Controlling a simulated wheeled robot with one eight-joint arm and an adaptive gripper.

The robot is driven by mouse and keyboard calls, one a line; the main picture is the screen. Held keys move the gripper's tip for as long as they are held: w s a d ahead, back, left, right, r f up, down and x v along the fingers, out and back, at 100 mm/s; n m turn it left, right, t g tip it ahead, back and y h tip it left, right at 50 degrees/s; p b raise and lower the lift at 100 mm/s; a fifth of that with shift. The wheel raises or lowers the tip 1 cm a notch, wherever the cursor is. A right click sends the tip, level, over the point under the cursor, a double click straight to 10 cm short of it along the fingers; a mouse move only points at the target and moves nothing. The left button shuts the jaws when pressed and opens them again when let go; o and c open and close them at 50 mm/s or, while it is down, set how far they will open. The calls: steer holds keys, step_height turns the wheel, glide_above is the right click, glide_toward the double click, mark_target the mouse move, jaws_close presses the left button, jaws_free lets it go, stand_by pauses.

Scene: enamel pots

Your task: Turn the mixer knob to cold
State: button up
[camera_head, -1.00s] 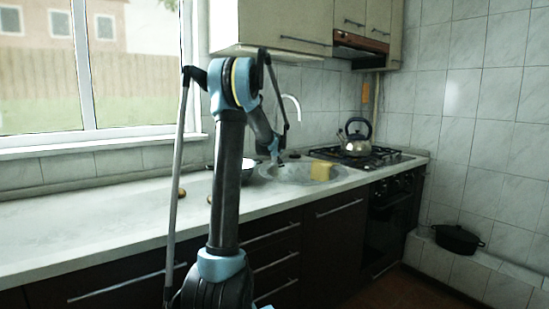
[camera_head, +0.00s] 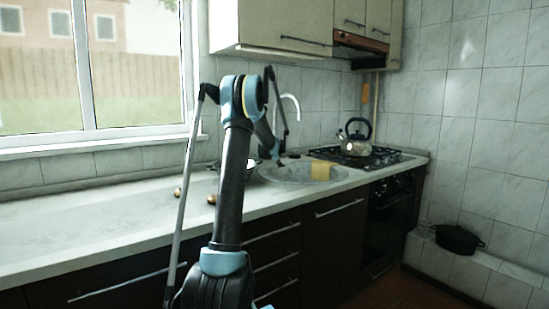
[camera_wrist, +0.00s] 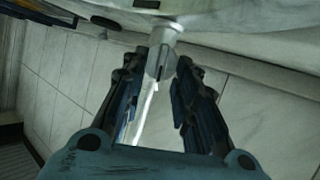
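The mixer tap stands behind the sink; its pale curved spout (camera_head: 294,101) shows in the head view. In the wrist view the grey tap body (camera_wrist: 163,57) lies between my finger ends, with the bright spout (camera_wrist: 147,115) running down the picture. My gripper (camera_wrist: 172,72) is open, one finger on each side of the tap body. I cannot tell whether either finger touches it. In the head view my gripper (camera_head: 278,156) is small and dark over the sink's back left side. The knob is not clearly distinguishable.
The sink (camera_head: 275,178) holds a yellow block-like thing (camera_head: 323,171). A kettle (camera_head: 355,142) stands on the hob (camera_head: 385,156) to the right. A bowl-like vessel and two small round brown things (camera_head: 178,191) are on the counter (camera_head: 95,218) at left. The left counter is mostly clear.

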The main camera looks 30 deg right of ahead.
jaws_close()
steer(key=shift+a, duration=0.1)
steer(key=shift+s+f, duration=0.1)
stand_by(1.1)
jaws_free()
steer(key=v, duration=2.1)
steer(key=shift+w+a+r, duration=0.2)
steer(key=shift+w+r, duration=0.05)
steer(key=shift+r, duration=0.15)
stand_by(1.3)
